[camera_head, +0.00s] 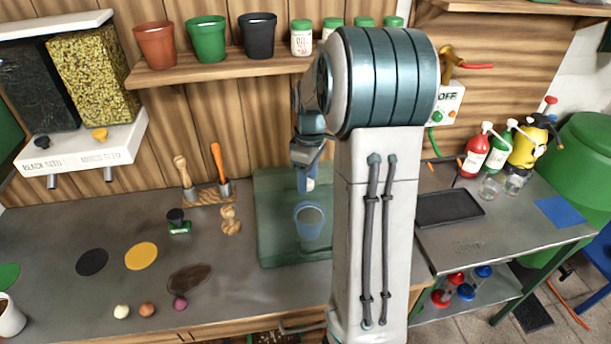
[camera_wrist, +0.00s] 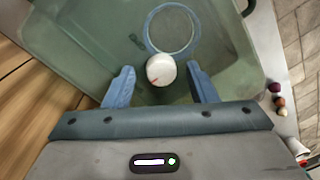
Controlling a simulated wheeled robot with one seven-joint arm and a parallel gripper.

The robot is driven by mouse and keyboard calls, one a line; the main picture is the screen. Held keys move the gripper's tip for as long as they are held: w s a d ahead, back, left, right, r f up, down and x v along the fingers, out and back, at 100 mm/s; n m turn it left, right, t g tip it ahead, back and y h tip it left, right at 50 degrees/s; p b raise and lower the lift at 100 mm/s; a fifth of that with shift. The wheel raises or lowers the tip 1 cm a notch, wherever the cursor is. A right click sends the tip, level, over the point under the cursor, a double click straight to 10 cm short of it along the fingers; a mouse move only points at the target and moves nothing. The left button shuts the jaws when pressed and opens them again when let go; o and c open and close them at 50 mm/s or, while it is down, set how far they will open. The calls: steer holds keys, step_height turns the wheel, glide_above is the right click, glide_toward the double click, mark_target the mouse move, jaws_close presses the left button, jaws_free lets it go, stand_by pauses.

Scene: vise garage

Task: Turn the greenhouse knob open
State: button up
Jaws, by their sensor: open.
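The greenhouse is a see-through green box (camera_head: 272,205) standing on the grey bench, partly hidden behind my arm. It fills the upper part of the wrist view (camera_wrist: 75,35). A white round knob (camera_wrist: 161,69) with a small red mark shows in the wrist view, and as a small white spot in the head view (camera_head: 310,184). A blue-grey ring (camera_wrist: 172,10) lies just beyond it. My gripper (camera_wrist: 160,76) is open, with one blue finger on each side of the knob and visible gaps to it. Whether the knob lies fully between the fingertips in depth, I cannot tell.
A shelf (camera_head: 225,68) with pots and jars runs above the greenhouse. Soil dispensers (camera_head: 85,150) stand at the left. Tools in a wooden holder (camera_head: 209,192) stand left of the greenhouse. Bulbs (camera_head: 147,309) lie near the front edge. A dark tray (camera_head: 449,206) is at the right.

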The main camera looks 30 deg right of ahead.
steer(key=c, duration=1)
steer(key=shift+a, duration=0.1)
